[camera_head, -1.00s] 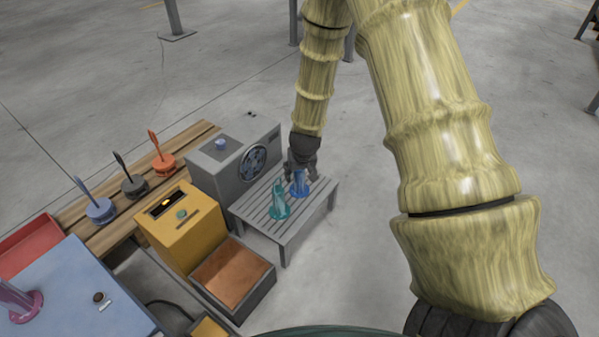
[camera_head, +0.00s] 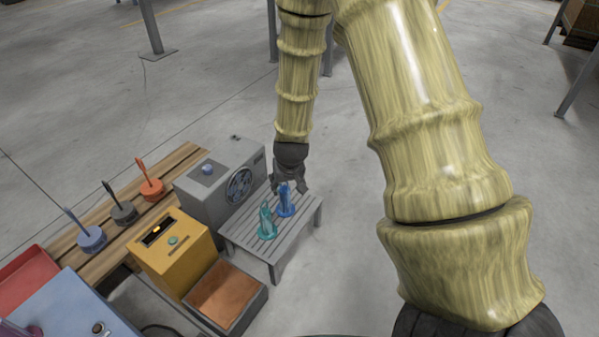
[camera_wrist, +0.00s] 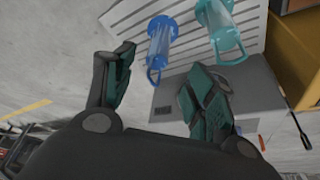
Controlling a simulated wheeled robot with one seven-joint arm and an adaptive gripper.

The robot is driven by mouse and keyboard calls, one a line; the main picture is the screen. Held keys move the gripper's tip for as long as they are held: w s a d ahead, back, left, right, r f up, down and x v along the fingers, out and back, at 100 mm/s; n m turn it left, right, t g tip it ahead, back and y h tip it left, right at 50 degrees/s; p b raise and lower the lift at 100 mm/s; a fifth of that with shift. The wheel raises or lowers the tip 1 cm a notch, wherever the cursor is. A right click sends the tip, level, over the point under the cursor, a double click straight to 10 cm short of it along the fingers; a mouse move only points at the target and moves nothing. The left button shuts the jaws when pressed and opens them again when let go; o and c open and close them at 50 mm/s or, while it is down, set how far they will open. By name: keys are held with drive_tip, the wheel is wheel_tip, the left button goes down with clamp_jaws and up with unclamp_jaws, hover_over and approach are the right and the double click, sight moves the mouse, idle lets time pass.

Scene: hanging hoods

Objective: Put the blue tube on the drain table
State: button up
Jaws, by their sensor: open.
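The blue tube (camera_head: 285,200) stands upright on the slatted grey drain table (camera_head: 293,236), next to a teal tube (camera_head: 266,222). My gripper (camera_head: 291,184) is just above and behind the blue tube in the head view, with its fingers apart. In the wrist view the blue tube (camera_wrist: 160,44) is beyond the open fingertips of my gripper (camera_wrist: 158,72), with clear space between, and nothing is held. The teal tube (camera_wrist: 219,28) is to its right there, also on the slats of the drain table (camera_wrist: 118,20).
A grey box with a fan (camera_head: 215,180) adjoins the table's left side. A yellow box (camera_head: 172,246) and an open brown-lined bin (camera_head: 228,293) stand in front of it. A wooden bench (camera_head: 100,222) holds several coloured round bases with handles. Open floor lies right of the table.

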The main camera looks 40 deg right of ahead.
drive_tip(key=s+a+f+n+g, duration=0.1)
drive_tip(key=s+a+f, duration=0.4)
drive_tip(key=s, duration=0.6)
drive_tip(key=s+a+f+n+g+y, duration=0.1)
drive_tip(key=s+a+f, duration=0.4)
drive_tip(key=s+f, duration=0.4)
drive_tip(key=s+a+f+n+g, duration=0.2)
drive_tip(key=s+a+f, duration=0.3)
drive_tip(key=s, duration=0.8)
wheel_tip(320, 180, down, 3)
drive_tip(key=shift+s+a+r+y, duration=0.15)
drive_tip(key=shift+s+y, duration=0.05)
drive_tip(key=shift+y, duration=0.2)
drive_tip(key=shift+c, duration=0.5)
